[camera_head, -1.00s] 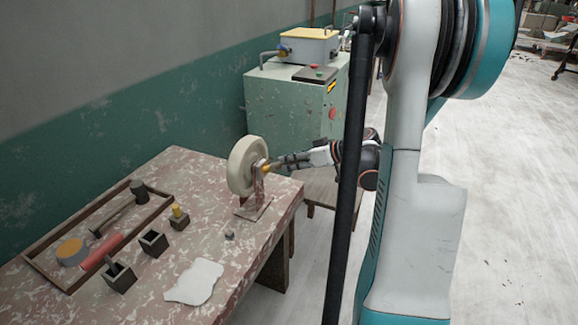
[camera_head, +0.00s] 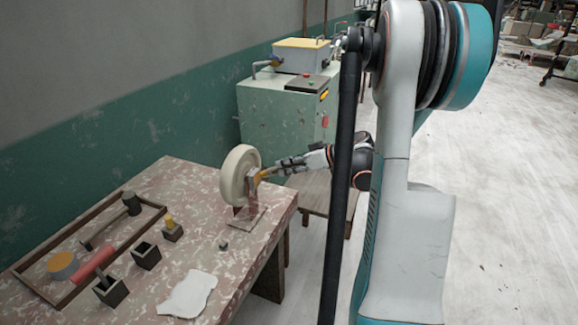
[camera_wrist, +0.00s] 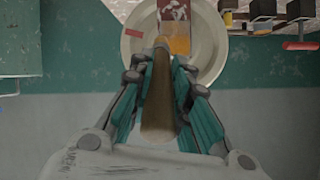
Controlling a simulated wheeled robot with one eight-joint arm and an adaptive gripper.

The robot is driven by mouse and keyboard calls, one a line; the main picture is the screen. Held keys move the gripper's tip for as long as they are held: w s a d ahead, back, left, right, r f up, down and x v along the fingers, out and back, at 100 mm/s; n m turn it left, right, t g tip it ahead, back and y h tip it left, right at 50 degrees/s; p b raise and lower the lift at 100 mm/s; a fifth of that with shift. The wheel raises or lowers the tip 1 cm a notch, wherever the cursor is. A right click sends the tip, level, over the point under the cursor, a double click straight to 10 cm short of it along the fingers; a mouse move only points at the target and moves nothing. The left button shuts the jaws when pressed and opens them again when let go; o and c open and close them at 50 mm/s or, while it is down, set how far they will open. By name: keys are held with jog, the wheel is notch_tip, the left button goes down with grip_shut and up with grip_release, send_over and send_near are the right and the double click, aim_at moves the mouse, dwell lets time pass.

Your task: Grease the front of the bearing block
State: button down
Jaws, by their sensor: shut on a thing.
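The bearing block (camera_head: 254,187) is a red-and-white mottled block on a flat plate near the table's far right corner, beside a cream wheel (camera_head: 232,176). In the wrist view the block (camera_wrist: 173,10) shows at the top in front of the wheel (camera_wrist: 208,45), with an orange patch (camera_wrist: 181,45) on its lower part. My gripper (camera_head: 281,168) is shut on a brown-handled tool (camera_wrist: 158,95) to the right of the block. The tool's tip is at or very near the orange patch; I cannot tell whether it touches.
The patterned table (camera_head: 195,200) holds a wooden tray (camera_head: 32,258) with a mallet, red cylinder and round tin. Small dark boxes (camera_head: 146,258) and a white cloth-like piece (camera_head: 188,295) lie nearer. A green cabinet (camera_head: 275,120) stands behind; a stool (camera_head: 318,190) is below the arm.

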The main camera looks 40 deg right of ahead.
jog(key=a, duration=0.1)
jog(key=s+a, duration=0.1)
jog(key=a, duration=0.1)
jog(key=s+a, duration=0.1)
jog(key=a, duration=0.1)
jog(key=shift+a, duration=0.15)
dwell(0.3)
jog(key=s+d, duration=0.2)
jog(key=s, duration=0.3)
jog(key=shift+s+d, duration=0.3)
dwell(0.4)
jog(key=shift+s+d, duration=0.3)
jog(key=shift+s, duration=0.4)
jog(key=shift+s+d, duration=0.3)
jog(key=shift+s, duration=0.35)
